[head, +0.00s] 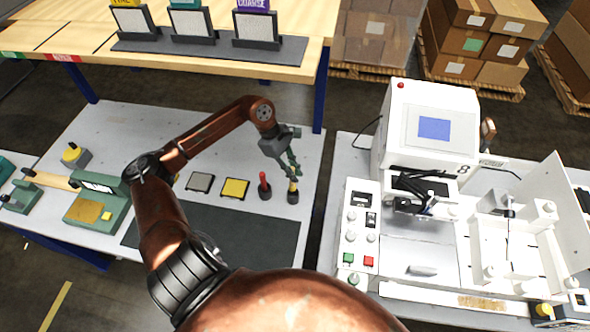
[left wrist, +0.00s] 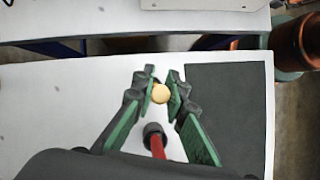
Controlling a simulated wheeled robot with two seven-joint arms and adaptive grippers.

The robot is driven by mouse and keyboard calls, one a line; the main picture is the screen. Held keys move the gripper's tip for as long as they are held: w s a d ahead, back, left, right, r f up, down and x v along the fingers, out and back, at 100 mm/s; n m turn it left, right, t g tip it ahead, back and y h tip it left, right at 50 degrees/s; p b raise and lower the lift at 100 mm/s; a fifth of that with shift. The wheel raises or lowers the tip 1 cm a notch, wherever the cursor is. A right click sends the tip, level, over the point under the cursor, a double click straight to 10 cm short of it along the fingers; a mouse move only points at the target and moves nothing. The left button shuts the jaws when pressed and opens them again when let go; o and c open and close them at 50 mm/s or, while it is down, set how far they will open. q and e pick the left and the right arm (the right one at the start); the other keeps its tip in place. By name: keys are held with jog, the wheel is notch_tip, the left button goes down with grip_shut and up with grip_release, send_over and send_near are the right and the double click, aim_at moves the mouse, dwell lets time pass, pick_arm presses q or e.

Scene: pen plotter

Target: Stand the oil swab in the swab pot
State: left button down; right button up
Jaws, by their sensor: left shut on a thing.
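My left gripper (head: 292,172) is shut on an upright stick with a yellow-tan end, which appears to be the oil swab (head: 292,184). In the left wrist view the gripper (left wrist: 162,88) has the stick's round tan end (left wrist: 161,94) between its green-padded fingers. A small dark pot (head: 292,197) is directly under the held stick in the head view. I cannot tell whether the stick rests in it or just above it. A red stick (head: 263,180) stands in a second dark pot (head: 265,194) just to the left. My right gripper is not in view.
A grey pad (head: 200,182) and a yellow pad (head: 235,188) lie left of the pots. A dark mat (head: 230,235) covers the bench front. A white machine (head: 430,130) stands on the right bench across a gap. A wooden shelf (head: 180,55) is behind.

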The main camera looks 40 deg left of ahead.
aim_at(294, 186)
pick_arm(q)
notch_tip(294, 186, down, 2)
jog(key=shift+f+b, duration=0.25)
jog(key=shift+b, duration=0.55)
jog(key=shift+f+b, duration=1.15)
jog(key=shift+f, duration=0.35)
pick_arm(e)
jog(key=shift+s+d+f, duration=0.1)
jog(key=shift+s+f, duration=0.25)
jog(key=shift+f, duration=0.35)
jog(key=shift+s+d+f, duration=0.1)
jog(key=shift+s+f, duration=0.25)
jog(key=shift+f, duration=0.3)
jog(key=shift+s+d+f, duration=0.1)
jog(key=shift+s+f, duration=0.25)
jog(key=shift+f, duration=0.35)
pick_arm(q)
jog(key=c, duration=1.8)
grip_release()
jog(key=shift+c, duration=0.2)
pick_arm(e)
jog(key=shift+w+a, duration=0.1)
pick_arm(q)
jog(key=shift+r, duration=0.1)
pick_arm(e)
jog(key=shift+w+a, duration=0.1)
pick_arm(q)
jog(key=v, duration=1.2)
jog(key=shift+d, duration=0.1)
jog(key=shift+s, duration=0.1)
